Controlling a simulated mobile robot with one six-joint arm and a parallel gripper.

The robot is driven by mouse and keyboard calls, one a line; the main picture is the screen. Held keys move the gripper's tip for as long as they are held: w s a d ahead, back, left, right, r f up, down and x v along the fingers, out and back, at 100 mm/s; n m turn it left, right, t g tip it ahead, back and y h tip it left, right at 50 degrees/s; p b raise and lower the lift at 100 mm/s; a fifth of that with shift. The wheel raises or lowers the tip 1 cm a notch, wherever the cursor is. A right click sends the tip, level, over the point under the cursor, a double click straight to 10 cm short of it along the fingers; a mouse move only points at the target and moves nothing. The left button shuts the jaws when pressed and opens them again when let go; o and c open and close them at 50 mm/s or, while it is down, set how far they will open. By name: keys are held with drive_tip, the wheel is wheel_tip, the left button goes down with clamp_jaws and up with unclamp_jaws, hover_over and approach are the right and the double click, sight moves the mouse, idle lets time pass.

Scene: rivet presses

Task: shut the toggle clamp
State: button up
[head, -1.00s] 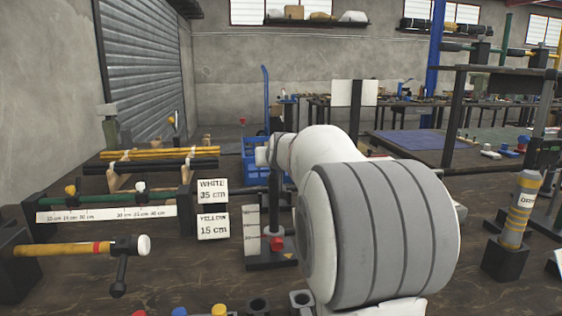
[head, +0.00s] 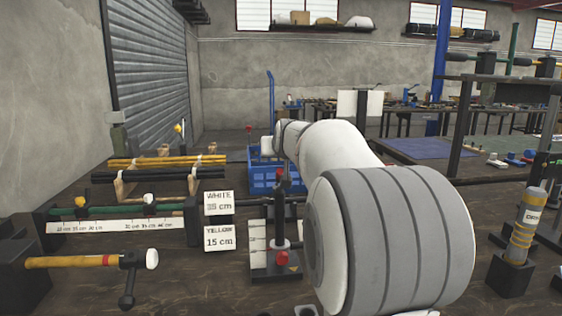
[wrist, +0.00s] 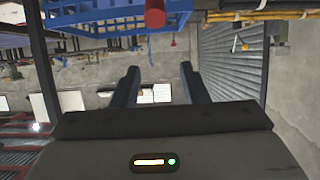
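What looks like the toggle clamp (head: 280,228) stands on a dark base right of the white and yellow length signs in the head view. It has a dark upright part with red near its top, a pale middle and a red knob lower down. My arm is beside it and hides part of the area behind. My gripper is hidden in the head view. In the wrist view my gripper (wrist: 158,78) is open, with nothing between its fingers. A red cylindrical tip (wrist: 154,14), possibly the clamp's handle, shows at the top edge, beyond the fingers.
A blue crate (head: 262,178) stands behind the clamp; it also shows in the wrist view (wrist: 100,14). A banded cylinder (head: 524,226) stands at the right.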

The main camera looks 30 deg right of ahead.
wheel_tip(320, 180, up, 4)
drive_tip(key=shift+r+p, duration=0.1)
drive_tip(key=shift+p, duration=0.4)
